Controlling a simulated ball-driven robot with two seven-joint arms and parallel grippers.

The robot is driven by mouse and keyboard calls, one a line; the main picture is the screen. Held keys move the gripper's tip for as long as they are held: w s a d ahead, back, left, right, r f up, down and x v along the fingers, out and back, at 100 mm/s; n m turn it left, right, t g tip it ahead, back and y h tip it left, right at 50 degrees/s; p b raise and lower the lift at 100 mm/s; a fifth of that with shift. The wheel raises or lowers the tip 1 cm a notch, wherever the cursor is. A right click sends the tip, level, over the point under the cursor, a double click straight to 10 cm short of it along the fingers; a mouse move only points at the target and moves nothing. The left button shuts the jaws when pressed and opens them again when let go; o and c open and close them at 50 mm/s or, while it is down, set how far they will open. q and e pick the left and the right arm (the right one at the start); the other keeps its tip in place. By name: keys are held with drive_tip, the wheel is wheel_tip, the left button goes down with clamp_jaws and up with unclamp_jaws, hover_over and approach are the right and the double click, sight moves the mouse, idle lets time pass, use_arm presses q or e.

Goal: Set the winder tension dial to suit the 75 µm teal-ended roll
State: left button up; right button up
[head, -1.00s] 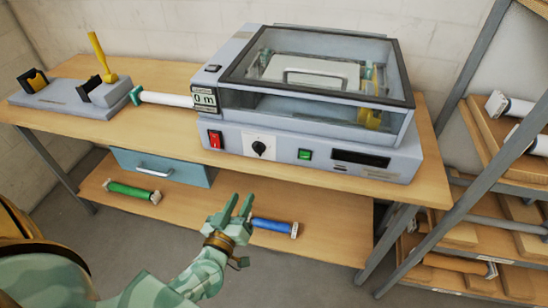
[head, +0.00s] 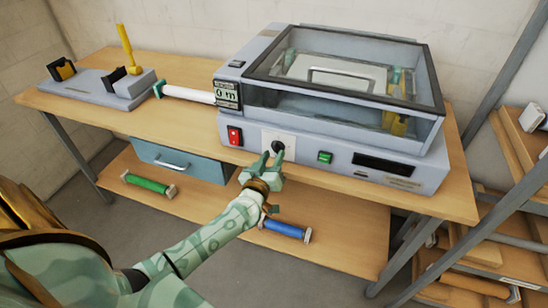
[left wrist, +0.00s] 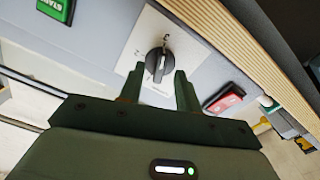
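The tension dial (head: 278,148) is a black knob on a white plate on the laminator's (head: 330,160) front panel. It also shows in the left wrist view (left wrist: 158,64), with its pointer line towards the small mark above it. My left gripper (head: 272,157) is at the dial. In the left wrist view, its two fingers (left wrist: 159,72) stand apart on either side of the knob's lower part, with gaps visible; contact is not clear. A white roll with a teal end (head: 187,93) lies between the grey stand and the laminator. My right gripper is not in view.
A red switch (head: 235,136) and a green button (head: 325,158) flank the dial. A blue drawer (head: 180,160) hangs under the table. Green (head: 148,185) and blue (head: 285,231) rolls lie on the lower shelf. A rack with rolls stands at right.

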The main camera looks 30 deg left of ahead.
use_arm(q)
drive_tip(key=shift+w+a, duration=0.2)
drive_tip(key=shift+w, duration=0.4)
clamp_jaws()
